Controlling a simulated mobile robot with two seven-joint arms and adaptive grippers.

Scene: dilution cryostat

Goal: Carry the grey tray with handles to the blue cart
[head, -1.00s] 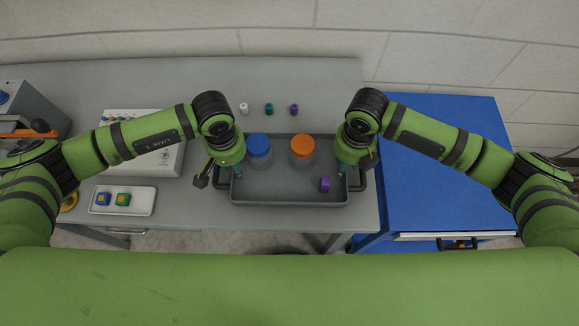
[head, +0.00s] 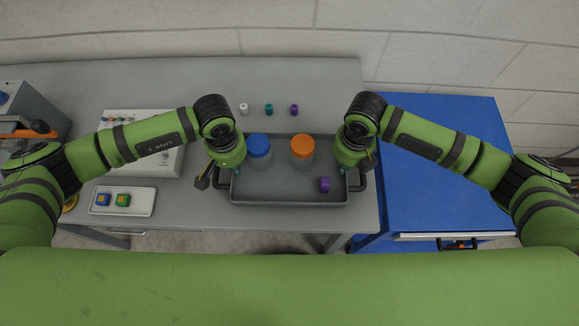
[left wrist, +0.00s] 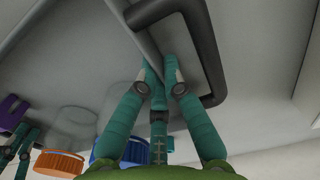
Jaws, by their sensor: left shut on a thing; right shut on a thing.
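The grey tray (head: 290,198) with dark handles lies at the right front part of the grey bench. It holds a jar with a blue lid (head: 259,146), a jar with an orange lid (head: 302,147) and a small purple piece (head: 325,184). My left gripper (head: 237,169) is shut on the tray's left side. The blue cart (head: 440,170) stands right of the bench.
The cart top looks bare. Three small vials, white (head: 244,108), teal (head: 269,109) and purple (head: 294,109), stand behind the tray. A white instrument box (head: 165,160) and a small white tray (head: 140,203) with two coloured blocks are to the left.

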